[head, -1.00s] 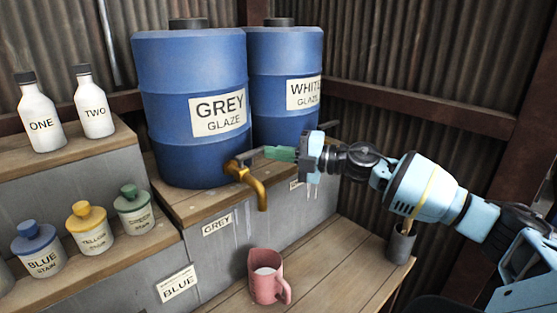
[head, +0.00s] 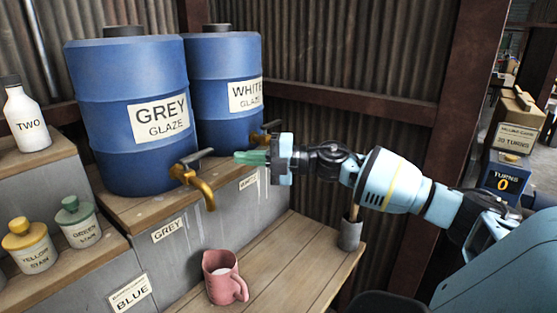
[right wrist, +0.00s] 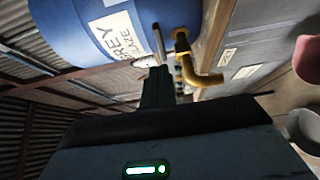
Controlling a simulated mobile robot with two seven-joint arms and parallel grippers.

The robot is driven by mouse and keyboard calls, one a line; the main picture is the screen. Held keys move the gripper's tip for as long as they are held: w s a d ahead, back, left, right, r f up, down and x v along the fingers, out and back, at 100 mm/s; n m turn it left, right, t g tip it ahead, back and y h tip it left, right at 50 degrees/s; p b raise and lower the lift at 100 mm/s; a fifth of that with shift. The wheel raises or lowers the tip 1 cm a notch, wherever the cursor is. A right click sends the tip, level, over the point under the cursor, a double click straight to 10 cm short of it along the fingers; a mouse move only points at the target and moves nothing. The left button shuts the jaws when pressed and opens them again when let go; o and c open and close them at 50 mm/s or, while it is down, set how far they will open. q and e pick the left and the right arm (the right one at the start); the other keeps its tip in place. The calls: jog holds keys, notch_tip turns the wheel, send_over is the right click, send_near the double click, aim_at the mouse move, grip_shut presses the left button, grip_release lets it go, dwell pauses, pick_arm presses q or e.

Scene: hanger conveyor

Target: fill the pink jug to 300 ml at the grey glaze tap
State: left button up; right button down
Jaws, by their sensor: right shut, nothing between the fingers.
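The pink jug (head: 233,287) stands upright on the wooden bench, below the spout of the grey glaze tap. Pale grey liquid shows inside it; I cannot read its level. In the right wrist view only a piece of the jug (right wrist: 308,62) shows at the right edge. The brass grey glaze tap (head: 205,192) has a dark lever (head: 200,155) pointing right; no stream shows under its spout. My right gripper (head: 240,157), with green fingers, is shut and empty, just right of the lever end and apart from it. My left gripper is out of view.
The blue grey glaze barrel (head: 125,90) stands beside the white glaze barrel (head: 222,85). The white glaze tap (head: 268,128) is just behind my right gripper. Stain jars (head: 80,228) stand on the left step. A dark cup (head: 350,236) stands at the bench's right end.

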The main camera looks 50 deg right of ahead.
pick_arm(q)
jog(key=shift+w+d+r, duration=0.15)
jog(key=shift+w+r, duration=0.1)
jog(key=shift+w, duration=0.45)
pick_arm(e)
jog(key=s+d, duration=0.4)
jog(key=d, duration=0.1)
jog(key=shift+d, duration=0.2)
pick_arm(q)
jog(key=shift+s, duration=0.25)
pick_arm(e)
jog(key=shift+s, duration=0.1)
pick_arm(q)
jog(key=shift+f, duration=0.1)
